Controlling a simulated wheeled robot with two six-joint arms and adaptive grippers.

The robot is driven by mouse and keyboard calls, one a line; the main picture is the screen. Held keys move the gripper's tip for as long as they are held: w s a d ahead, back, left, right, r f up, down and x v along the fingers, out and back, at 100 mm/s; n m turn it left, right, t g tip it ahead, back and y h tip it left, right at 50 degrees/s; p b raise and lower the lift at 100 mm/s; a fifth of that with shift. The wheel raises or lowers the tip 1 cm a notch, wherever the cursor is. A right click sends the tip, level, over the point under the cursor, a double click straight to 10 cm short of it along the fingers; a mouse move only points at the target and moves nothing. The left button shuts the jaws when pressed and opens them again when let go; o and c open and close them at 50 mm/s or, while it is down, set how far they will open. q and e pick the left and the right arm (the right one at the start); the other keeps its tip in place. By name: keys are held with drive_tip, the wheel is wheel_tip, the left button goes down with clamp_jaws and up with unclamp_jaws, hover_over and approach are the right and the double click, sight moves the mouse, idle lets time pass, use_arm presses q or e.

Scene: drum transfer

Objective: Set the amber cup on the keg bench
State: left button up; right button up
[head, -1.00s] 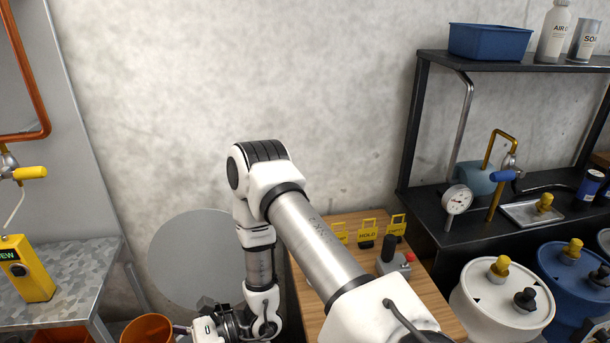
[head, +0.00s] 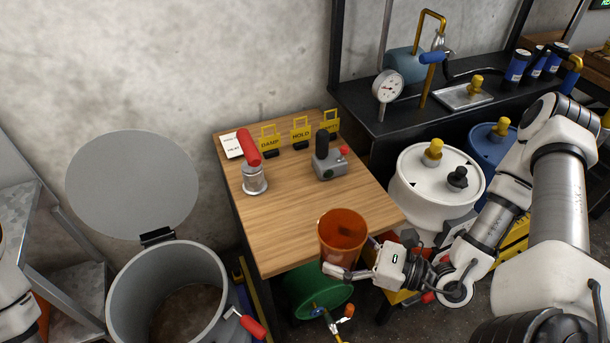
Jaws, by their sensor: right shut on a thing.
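The amber cup (head: 342,228) is a see-through orange tumbler, upright, with dark contents or shadow inside. My right gripper (head: 352,262) is shut on its lower side from the right. In the head view the cup overlaps the front right edge of a wooden table (head: 285,220); it seems to be held off the table, but the gap is hard to judge. A dark bench (head: 400,122) with drums before it stands at the back right, apart from the cup; I cannot tell for certain which is the keg bench. My left gripper is out of view.
The table bears a red-handled metal tool (head: 253,175), a grey joystick box (head: 328,160) and yellow tags (head: 301,134) along its back; its front half is clear. A white drum (head: 430,190) stands right. An open grey bin (head: 170,290) stands left.

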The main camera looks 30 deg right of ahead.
sight(328, 237)
drive_tip(key=w+b, duration=0.1)
drive_tip(key=w, duration=0.2)
drive_tip(key=shift+f, duration=0.2)
drive_tip(key=w, duration=0.4)
drive_tip(key=w+d, duration=0.1)
drive_tip(key=w, duration=0.3)
drive_tip(key=w+f, duration=0.1)
drive_tip(key=w, duration=0.3)
drive_tip(key=shift+w+d, duration=0.15)
drive_tip(key=f, duration=0.3)
drive_tip(key=shift+w+f, duration=0.3)
drive_tip(key=shift+w, duration=0.05)
drive_tip(key=shift+s, duration=0.1)
drive_tip(key=shift+f, duration=0.1)
drive_tip(key=o, duration=1.2)
